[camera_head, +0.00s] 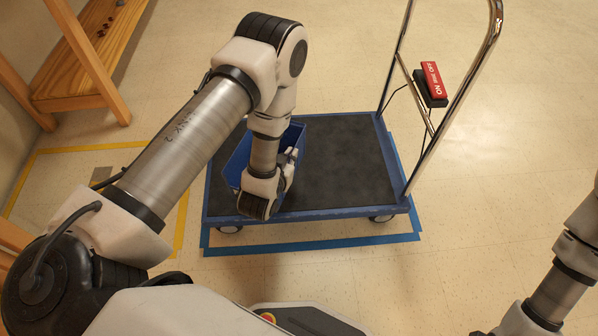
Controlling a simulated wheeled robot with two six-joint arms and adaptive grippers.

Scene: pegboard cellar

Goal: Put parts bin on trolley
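The blue parts bin (297,133) is at the left end of the trolley, over its dark deck. My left arm hides much of the bin, so I cannot tell whether it rests on the deck or is held just above it. The trolley (345,160) is a flat cart with a black top, blue edges and a tall chrome handle at its right end. My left gripper (290,157) is at the bin, mostly behind my wrist. Its fingertips are too small and covered to show whether they grip the bin. My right arm shows at the right edge, with its gripper out of frame.
Blue tape (320,244) outlines the trolley's floor spot. A yellow tape outline (181,215) lies to the left. A wooden bench (85,75) stands at the upper left. A red and black switch box (432,84) is by the handle. Floor at the right is clear.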

